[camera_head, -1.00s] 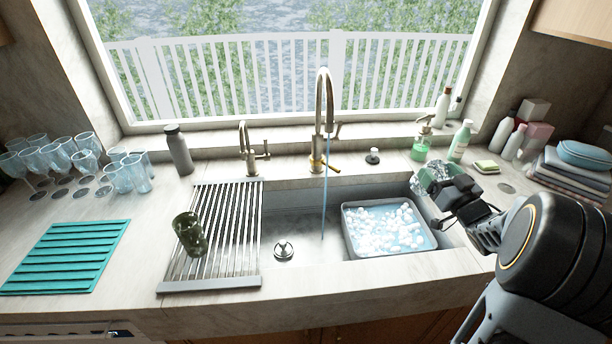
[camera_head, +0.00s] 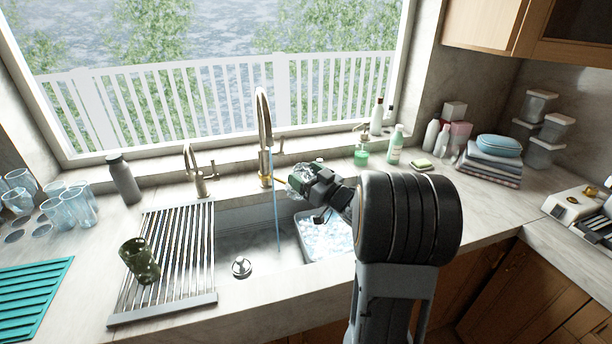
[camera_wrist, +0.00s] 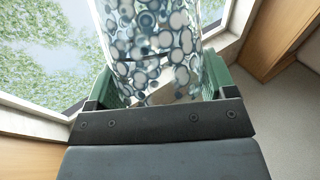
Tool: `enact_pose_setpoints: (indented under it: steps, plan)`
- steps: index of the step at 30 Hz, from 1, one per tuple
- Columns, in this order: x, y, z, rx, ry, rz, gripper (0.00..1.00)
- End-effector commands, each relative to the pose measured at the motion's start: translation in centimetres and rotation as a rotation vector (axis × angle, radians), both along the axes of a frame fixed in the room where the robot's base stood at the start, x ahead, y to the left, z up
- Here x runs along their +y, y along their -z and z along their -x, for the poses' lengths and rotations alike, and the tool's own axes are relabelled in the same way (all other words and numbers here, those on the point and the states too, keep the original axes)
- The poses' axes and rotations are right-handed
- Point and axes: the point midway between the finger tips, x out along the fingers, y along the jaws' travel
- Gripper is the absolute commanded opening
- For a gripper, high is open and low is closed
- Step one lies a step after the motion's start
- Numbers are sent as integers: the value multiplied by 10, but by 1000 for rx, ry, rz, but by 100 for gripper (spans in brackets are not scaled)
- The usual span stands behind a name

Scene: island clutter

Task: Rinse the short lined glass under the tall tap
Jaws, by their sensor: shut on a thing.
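My gripper (camera_head: 312,182) is shut on a clear glass (camera_head: 298,178), held above the sink near the stream. In the wrist view the glass (camera_wrist: 155,45) stands between the green-lined jaws and is covered with round, foam-like spots; I cannot make out lines on it. The tall tap (camera_head: 264,135) is running, and its thin blue stream (camera_head: 276,215) falls into the sink basin (camera_head: 262,238). The glass is just right of the stream in the picture; whether water touches it I cannot tell.
A dark green glass (camera_head: 139,262) lies on the drying rack (camera_head: 165,290) over the sink's left side. A tub of suds (camera_head: 325,238) sits below my arm. Several glasses (camera_head: 75,205) and a teal mat (camera_head: 32,300) are at left. Bottles (camera_head: 395,145) stand behind right.

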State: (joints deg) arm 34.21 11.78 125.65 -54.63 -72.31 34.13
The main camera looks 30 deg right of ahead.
Motion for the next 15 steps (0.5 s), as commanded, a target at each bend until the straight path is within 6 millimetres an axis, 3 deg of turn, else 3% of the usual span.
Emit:
enact_pose_setpoints:
  steps: [5,15]
  plan:
    - [1,0,-5,0,-2,1,25]
    - [12,1,-37,0,-3,1,25]
